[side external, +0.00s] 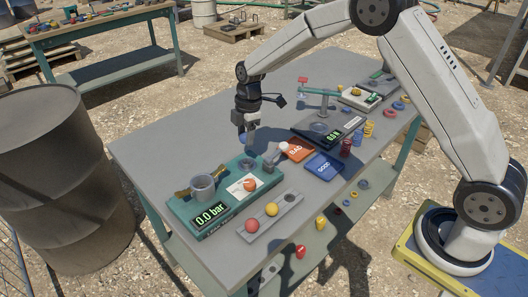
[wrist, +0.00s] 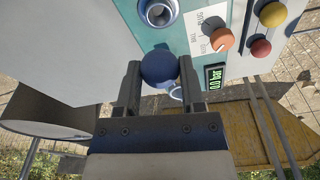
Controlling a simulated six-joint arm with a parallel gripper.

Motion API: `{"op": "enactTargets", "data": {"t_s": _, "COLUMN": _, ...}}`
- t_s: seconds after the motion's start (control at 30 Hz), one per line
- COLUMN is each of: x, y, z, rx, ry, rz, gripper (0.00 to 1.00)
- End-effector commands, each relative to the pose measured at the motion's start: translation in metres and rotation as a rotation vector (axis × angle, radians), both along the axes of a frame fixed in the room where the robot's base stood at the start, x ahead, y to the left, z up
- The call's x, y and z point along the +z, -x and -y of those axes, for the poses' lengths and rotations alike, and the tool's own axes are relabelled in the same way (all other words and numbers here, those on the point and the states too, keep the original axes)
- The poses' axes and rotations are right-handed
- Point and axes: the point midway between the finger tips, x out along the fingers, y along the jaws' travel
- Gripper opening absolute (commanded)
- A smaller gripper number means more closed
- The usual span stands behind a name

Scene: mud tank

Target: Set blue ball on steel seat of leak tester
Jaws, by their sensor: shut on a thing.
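The blue ball (wrist: 158,68) is held between the two fingertips of my gripper (wrist: 159,78), as the wrist view shows. In the side view my gripper (side external: 248,143) points down above the back edge of the teal leak tester (side external: 218,226). A steel ring with a dark opening, which looks like the seat (wrist: 160,12), is ahead of the ball in the wrist view and empty. It also shows near my gripper in the side view (side external: 248,164). The ball is apart from it. The tester has an orange knob (side external: 250,186) and a display reading 0.0 bar (side external: 210,216).
A grey cup (side external: 203,187) stands on the tester's left part. A grey tray (side external: 290,202) with a red ball (side external: 252,225) and a yellow ball (side external: 272,209) lies in front. Orange BAD (side external: 296,150) and blue GOOD (side external: 324,165) bins are to the right. The table's left back is clear.

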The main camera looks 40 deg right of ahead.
Motion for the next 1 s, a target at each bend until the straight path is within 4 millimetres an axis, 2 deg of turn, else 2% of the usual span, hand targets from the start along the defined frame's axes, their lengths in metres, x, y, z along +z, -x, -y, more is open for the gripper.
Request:
{"op": "enactTargets", "data": {"t_s": 0.6, "x": -0.041, "y": 0.000, "z": 0.000, "rx": -0.001, "ry": -0.001, "rz": 0.000, "gripper": 0.00}}
{"op": "enactTargets", "data": {"t_s": 1.0, "x": -0.048, "y": 0.000, "z": 0.000, "rx": 0.000, "ry": 0.000, "rz": 0.001, "gripper": 0.00}}
